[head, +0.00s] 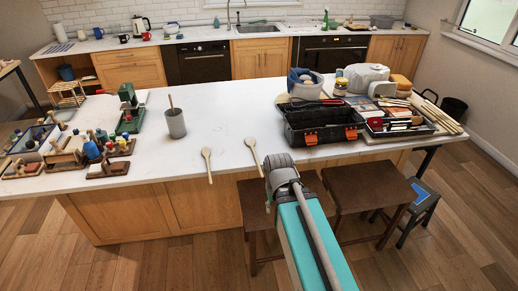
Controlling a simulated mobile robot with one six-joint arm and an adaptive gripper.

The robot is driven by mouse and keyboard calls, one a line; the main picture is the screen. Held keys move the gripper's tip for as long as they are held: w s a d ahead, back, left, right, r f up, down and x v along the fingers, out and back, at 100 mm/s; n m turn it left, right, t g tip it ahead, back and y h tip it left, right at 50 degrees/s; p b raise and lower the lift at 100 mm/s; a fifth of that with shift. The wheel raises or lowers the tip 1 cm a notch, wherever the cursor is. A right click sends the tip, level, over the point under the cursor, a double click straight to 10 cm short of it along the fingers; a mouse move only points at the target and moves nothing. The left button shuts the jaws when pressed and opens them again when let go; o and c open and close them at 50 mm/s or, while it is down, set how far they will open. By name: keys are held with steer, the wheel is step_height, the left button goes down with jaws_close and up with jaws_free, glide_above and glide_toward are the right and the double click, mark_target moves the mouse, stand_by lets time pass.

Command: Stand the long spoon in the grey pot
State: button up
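A grey pot (176,125) stands upright on the white island top, left of centre. One thin brown stick or handle (171,102) rises from its mouth; its lower end is hidden inside. Two light wooden spoons lie near the front edge of the island, right of the pot. The left spoon (207,162) and the right spoon (254,155) both have their bowls away from me and handles toward me. The right one looks slightly longer and lies close to my arm. I see my arm at the front, but no gripper fingers.
A black toolbox (320,125) with orange latches stands right of the spoons. A tool tray (395,122) is further right. The white top (228,115) between pot and toolbox is clear. Brown stools (355,190) stand in front.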

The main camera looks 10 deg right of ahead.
mark_target(259, 168)
steer(key=w+r+t, duration=0.1)
steer(key=w+t, duration=0.2)
steer(key=w, duration=2.6)
steer(key=shift+w+d+n, duration=0.3)
steer(key=shift+f+b, duration=5)
steer(key=shift+f, duration=0.05)
jaws_close()
steer(key=shift+r, duration=0.15)
